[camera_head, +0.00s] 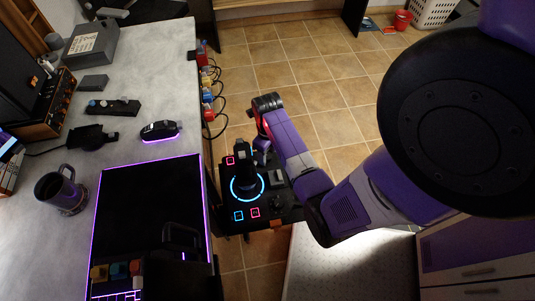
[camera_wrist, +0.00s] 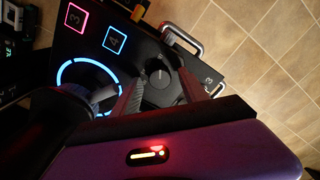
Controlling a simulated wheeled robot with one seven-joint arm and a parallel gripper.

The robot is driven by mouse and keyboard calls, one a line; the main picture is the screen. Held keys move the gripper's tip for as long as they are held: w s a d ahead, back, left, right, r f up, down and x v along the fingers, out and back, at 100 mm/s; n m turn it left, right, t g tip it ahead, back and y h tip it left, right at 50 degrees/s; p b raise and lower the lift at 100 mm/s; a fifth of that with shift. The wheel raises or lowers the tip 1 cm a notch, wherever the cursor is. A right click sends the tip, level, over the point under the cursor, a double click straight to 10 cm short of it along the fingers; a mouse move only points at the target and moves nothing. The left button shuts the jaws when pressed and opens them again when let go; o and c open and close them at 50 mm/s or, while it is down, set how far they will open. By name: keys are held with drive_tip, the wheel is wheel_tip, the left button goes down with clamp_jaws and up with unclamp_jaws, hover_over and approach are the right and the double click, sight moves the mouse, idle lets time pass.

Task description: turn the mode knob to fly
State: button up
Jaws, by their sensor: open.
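The mode knob (camera_wrist: 160,73) is a round black knob with a pale pointer line, on the black control panel (camera_wrist: 92,14) in the wrist view. Its labels are too dark and small to read. My gripper (camera_wrist: 161,86) is open, with one grey finger on each side of the knob. I cannot tell whether the fingers touch it. In the head view my gripper (camera_head: 263,153) is over the far right part of the panel (camera_head: 222,190) and hides the knob there.
A black joystick (camera_head: 244,172) stands in a glowing blue ring (camera_head: 234,194), close to my gripper's left. Lit square buttons (camera_head: 238,216) sit around it. A metal handle (camera_wrist: 183,38) edges the panel. The desk (camera_head: 165,70) stands to the left; tiled floor (camera_head: 300,60) lies beyond.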

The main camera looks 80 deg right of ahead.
drive_tip(key=shift+f, duration=0.3)
clamp_jaws()
